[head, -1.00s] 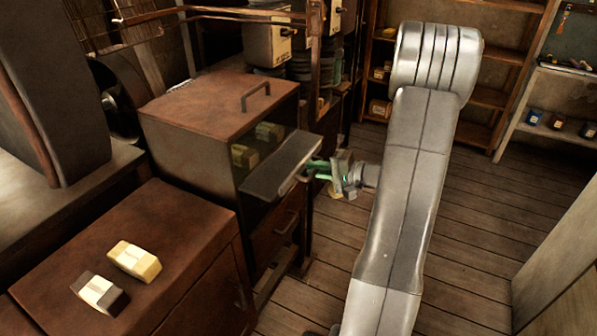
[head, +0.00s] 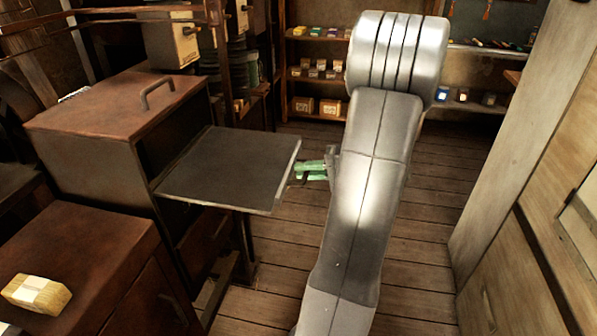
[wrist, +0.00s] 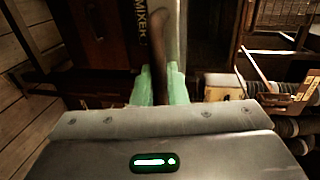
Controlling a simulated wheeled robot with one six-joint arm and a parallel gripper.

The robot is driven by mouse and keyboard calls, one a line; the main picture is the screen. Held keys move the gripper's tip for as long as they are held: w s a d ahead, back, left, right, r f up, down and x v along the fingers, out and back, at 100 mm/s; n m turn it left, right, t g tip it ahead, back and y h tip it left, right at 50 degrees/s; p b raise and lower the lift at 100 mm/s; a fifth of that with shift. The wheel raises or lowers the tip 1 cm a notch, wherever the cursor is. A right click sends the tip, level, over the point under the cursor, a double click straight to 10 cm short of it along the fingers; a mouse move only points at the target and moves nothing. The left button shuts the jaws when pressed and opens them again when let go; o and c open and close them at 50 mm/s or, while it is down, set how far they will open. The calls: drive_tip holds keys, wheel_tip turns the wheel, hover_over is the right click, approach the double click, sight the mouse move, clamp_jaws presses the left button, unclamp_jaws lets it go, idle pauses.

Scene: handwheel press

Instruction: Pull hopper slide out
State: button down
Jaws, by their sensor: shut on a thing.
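The hopper slide (head: 230,170) is a flat dark plate standing well out of the front of the hopper box (head: 120,105), roughly level. Its inner end is still at the box's opening. My gripper (head: 313,170), with green fingers, is at the slide's outer right edge. In the wrist view, my gripper (wrist: 160,88) is shut on the slide's dark handle bar (wrist: 158,50), which runs between the fingers. In the head view my arm hides part of the gripper, and the grip itself is hard to see.
A brown cabinet (head: 75,255) with a pale block (head: 36,293) on top stands at lower left. Shelves (head: 315,88) with small boxes are at the back. A wooden panel (head: 520,200) stands at right. Plank floor (head: 425,225) is clear between.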

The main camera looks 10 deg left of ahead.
drive_tip(key=shift+d, duration=0.15)
drive_tip(key=c, duration=1.5)
unclamp_jaws()
drive_tip(key=shift+d, duration=0.15)
drive_tip(key=shift+c, duration=0.2)
drive_tip(key=v, duration=1.3)
drive_tip(key=shift+d, duration=0.4)
drive_tip(key=shift+r, duration=0.1)
drive_tip(key=x, duration=1.4)
drive_tip(key=shift+a, duration=0.1)
drive_tip(key=shift+s, duration=0.15)
